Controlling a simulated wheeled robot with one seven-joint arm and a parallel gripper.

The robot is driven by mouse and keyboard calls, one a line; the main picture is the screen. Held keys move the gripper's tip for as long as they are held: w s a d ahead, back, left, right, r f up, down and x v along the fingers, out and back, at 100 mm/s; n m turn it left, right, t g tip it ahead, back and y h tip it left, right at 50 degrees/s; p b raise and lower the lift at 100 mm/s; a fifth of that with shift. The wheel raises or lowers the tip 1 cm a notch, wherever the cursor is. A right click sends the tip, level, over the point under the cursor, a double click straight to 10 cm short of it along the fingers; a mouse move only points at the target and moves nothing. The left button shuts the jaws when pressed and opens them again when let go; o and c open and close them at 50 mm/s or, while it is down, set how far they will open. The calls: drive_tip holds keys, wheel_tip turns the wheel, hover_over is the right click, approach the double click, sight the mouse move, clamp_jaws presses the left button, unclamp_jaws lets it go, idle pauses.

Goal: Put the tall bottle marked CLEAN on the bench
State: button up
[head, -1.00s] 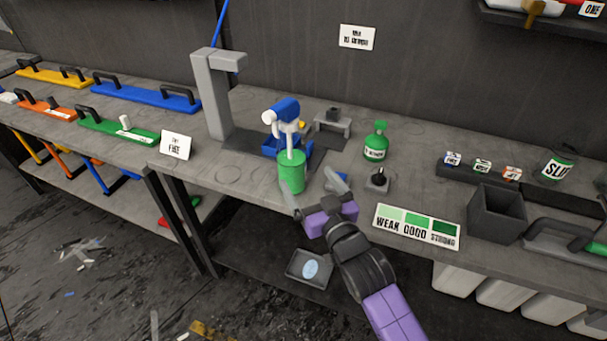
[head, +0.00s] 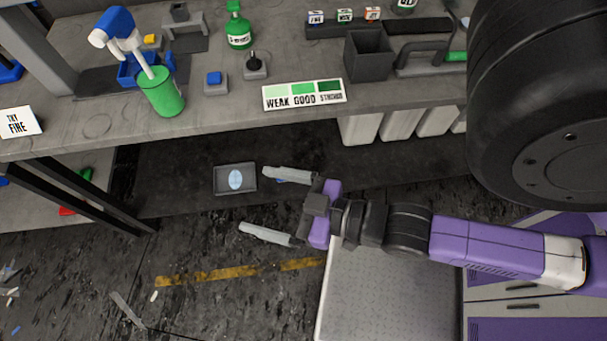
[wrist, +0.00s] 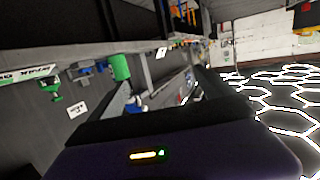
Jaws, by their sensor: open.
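No bottle with a readable CLEAN mark shows. On the bench (head: 60,147), a green cylinder (head: 163,95) stands upright near the front edge in the head view, with a white tube and blue-and-white spray head (head: 115,28) above it. Its marking cannot be read. The cylinder also shows in the wrist view (wrist: 121,68). A smaller green bottle (head: 239,33) with a white label too small to read stands further back. My gripper (head: 253,200) is open and empty, in front of the bench and lower than its top, pointing left, apart from both bottles.
A WEAK GOOD STRONG card (head: 304,95) lies at the bench's front edge, near a blue button (head: 214,80) and a black knob (head: 254,64). A dark open box (head: 368,55) stands to the right. A grey tray (head: 222,182) sits below.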

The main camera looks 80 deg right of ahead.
drive_tip(key=s+a+r+n+g+y, duration=0.1)
drive_tip(key=s+a+r, duration=0.1)
drive_tip(key=s, duration=0.5)
drive_tip(key=shift+a+r+y, duration=0.2)
drive_tip(key=shift+r+y, duration=0.1)
drive_tip(key=shift+r, duration=0.15)
drive_tip(key=shift+s, duration=0.1)
idle(0.6)
